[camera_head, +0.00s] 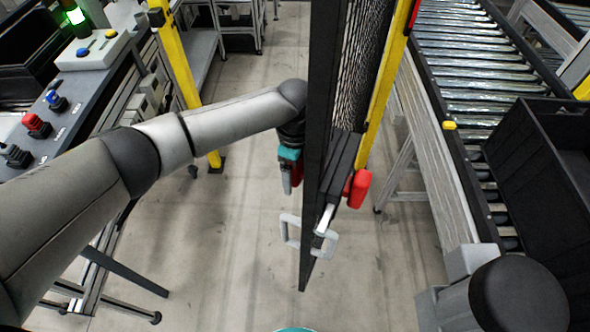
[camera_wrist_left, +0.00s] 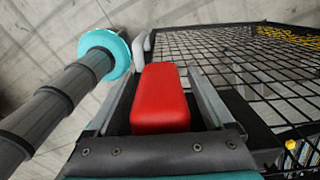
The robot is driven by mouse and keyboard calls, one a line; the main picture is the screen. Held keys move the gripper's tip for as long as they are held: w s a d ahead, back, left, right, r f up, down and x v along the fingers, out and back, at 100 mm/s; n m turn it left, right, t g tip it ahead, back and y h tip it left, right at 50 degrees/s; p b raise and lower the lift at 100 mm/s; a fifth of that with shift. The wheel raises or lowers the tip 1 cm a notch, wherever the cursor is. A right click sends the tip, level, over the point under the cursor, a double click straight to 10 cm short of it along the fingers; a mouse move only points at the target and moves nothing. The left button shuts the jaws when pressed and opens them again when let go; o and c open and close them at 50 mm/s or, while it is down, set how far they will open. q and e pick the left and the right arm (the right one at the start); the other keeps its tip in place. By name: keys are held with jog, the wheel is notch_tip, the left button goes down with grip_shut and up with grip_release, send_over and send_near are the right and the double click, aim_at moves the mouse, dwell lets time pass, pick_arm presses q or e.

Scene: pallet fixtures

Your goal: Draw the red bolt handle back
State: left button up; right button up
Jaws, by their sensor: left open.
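The gate (camera_head: 316,130) stands nearly edge-on in the middle of the head view, with black frame and wire mesh. My left gripper (camera_head: 288,185) is on its left side, fingers pointing down in the picture. In the left wrist view the red bolt handle (camera_wrist_left: 160,98) lies between the two open fingers (camera_wrist_left: 160,90), with a finger on each side; firm contact cannot be made out. In the head view only a red sliver (camera_head: 297,173) shows beside the gripper. A red block (camera_head: 358,189) also shows on the gate's right side, near a silver bolt end (camera_head: 325,219). My right gripper is out of view.
A pale grey pull handle (camera_head: 290,232) sticks out low on the gate. A yellow post (camera_head: 385,85) stands right behind it. A control bench (camera_head: 60,110) is left, a roller conveyor (camera_head: 480,80) with a black crate (camera_head: 545,150) right.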

pick_arm(q)
grip_shut()
dwell(0.6)
